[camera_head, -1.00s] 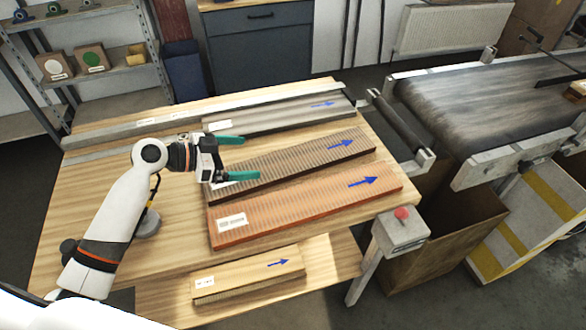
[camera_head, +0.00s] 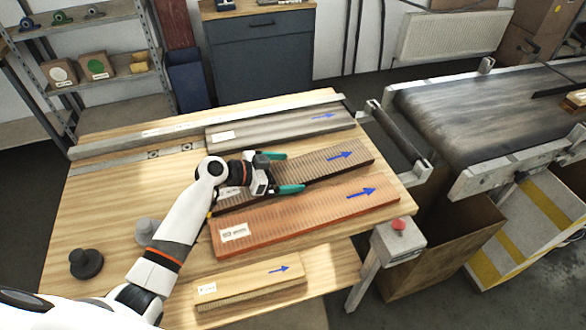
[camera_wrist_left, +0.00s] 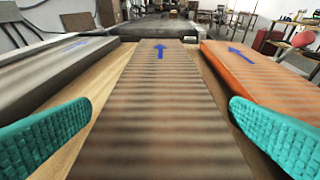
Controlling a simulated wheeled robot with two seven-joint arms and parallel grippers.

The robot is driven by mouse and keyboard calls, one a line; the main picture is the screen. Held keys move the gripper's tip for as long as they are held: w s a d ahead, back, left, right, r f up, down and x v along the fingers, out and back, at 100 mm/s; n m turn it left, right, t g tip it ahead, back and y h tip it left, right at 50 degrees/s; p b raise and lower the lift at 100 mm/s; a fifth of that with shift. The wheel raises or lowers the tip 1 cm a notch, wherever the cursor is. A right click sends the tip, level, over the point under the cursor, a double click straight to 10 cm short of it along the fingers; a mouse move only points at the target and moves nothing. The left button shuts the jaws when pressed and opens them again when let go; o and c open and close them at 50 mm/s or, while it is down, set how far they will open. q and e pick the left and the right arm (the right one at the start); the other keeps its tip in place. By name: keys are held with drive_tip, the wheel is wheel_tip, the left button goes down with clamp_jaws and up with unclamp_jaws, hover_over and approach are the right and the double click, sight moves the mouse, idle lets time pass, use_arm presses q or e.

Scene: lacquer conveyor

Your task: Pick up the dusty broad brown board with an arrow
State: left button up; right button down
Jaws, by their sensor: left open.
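The brown board (camera_head: 328,164) with a blue arrow lies on the wooden table between a grey board and an orange-red board. Its surface looks dull and striped; the wrist view also shows the brown board (camera_wrist_left: 158,110) running away from the camera, arrow at its far end. My left gripper (camera_head: 290,173) is open over the brown board, covering part of its left half. In the wrist view, its teal fingers stand on either side of the board, apart from each other, with nothing held. My right gripper is not in view.
The grey board (camera_head: 280,126) lies behind, the orange-red board (camera_head: 300,216) in front, and a pale board (camera_head: 250,284) on a lower ledge. A metal rail (camera_head: 200,123) lines the table's back. A conveyor (camera_head: 480,105) stands at right, near a red-button box (camera_head: 398,240).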

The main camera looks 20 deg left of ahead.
use_arm(q)
drive_tip(key=shift+w+d+f, duration=0.25)
drive_tip(key=shift+d, duration=0.1)
drive_tip(key=shift+c, duration=0.2)
drive_tip(key=c, duration=1.2)
drive_tip(key=shift+r, duration=0.15)
drive_tip(key=shift+c, duration=0.2)
